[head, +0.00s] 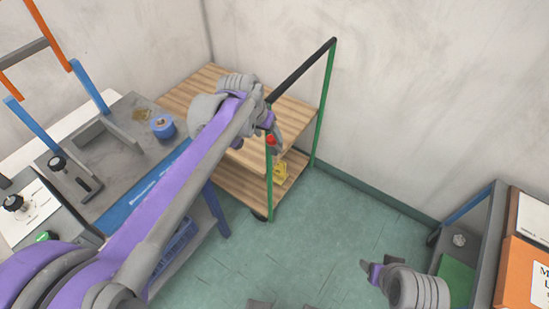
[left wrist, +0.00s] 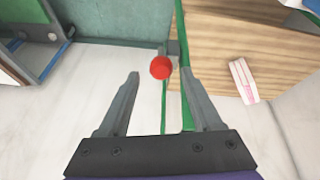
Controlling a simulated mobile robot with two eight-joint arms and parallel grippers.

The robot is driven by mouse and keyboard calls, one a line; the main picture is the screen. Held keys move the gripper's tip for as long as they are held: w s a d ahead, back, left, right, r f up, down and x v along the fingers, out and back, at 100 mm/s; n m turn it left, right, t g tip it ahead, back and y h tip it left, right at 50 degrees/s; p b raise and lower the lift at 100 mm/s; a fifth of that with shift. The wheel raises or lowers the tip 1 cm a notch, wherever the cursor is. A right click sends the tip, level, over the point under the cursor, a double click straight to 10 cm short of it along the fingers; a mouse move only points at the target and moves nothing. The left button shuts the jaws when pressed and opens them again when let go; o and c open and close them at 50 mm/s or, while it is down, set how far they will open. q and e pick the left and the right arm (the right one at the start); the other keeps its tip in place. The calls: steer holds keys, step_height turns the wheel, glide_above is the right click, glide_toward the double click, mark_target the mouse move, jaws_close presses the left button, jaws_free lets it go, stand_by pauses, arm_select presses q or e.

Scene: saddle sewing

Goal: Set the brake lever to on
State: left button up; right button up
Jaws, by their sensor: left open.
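The brake lever shows as a red knob (head: 270,140) beside a green post of the wooden-shelved trolley (head: 300,102). In the left wrist view the red knob (left wrist: 161,67) lies between the lines of my two fingers, near their tips. My left gripper (head: 274,136) is at the knob in the head view, partly hidden by its own wrist. In the left wrist view its jaws (left wrist: 160,74) are apart, with no clear contact on the knob. The lever's arm is mostly hidden. My right gripper (head: 368,271) is low at the right, away from the trolley; its jaw opening is unclear.
A workbench (head: 115,150) with a blue tin (head: 162,126) and clamps stands at the left. The trolley's black handle (head: 302,70) rises near the wall. An orange box (head: 524,272) is at right. Floor between is clear.

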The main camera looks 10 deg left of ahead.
mark_target(276, 146)
arm_select(q)
steer(key=b+x, duration=0.1)
steer(key=x, duration=0.9)
steer(key=shift+w+f, duration=0.3)
steer(key=shift+f, duration=0.05)
jaws_close()
stand_by(0.9)
